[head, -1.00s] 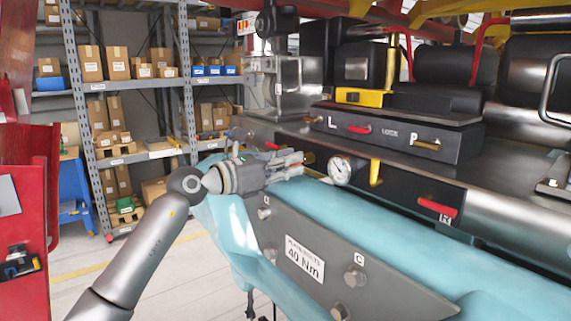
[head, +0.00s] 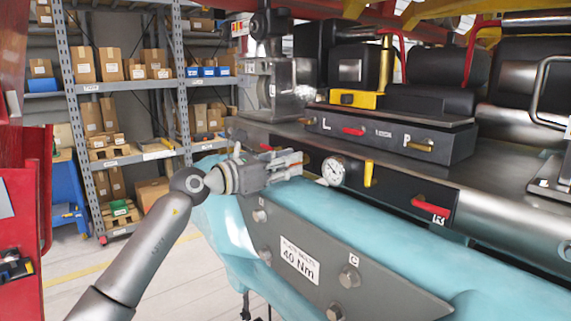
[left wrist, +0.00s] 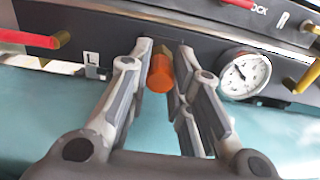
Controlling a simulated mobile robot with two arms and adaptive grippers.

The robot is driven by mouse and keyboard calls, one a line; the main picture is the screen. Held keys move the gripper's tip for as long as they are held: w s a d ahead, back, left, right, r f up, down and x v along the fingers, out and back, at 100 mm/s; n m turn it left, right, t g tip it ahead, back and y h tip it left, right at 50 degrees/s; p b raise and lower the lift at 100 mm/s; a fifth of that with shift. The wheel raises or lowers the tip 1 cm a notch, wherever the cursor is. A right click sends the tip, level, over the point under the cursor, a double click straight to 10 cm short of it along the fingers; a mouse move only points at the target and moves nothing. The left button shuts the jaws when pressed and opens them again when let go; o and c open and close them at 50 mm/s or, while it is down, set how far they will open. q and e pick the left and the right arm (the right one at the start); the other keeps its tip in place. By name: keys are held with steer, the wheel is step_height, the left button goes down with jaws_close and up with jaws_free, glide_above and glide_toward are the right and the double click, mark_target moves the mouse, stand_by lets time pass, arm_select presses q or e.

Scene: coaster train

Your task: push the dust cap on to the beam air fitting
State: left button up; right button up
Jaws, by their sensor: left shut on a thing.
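My left gripper (head: 303,160) reaches in from the left above the teal beam cover, its fingertips at the dark beam panel left of the gauge. In the left wrist view its fingers (left wrist: 162,62) are shut on the orange dust cap (left wrist: 160,74). A small brass-coloured bit, apparently the beam air fitting (left wrist: 164,49), shows just past the cap. The cap hides most of it, and I cannot tell whether the cap is seated on it or only in front of it. In the head view the fingers hide the cap and the fitting. My right gripper is out of view.
A round gauge (head: 334,171) sits just right of the fingers; it also shows in the left wrist view (left wrist: 243,74). A yellow handle (head: 369,173) and a red handle (head: 431,208) stick out farther right. The bolted grey plate (head: 330,262) lies below the gripper.

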arm_select(q)
steer(key=o, duration=0.8)
steer(key=shift+d, duration=0.15)
steer(key=shift+o, duration=0.2)
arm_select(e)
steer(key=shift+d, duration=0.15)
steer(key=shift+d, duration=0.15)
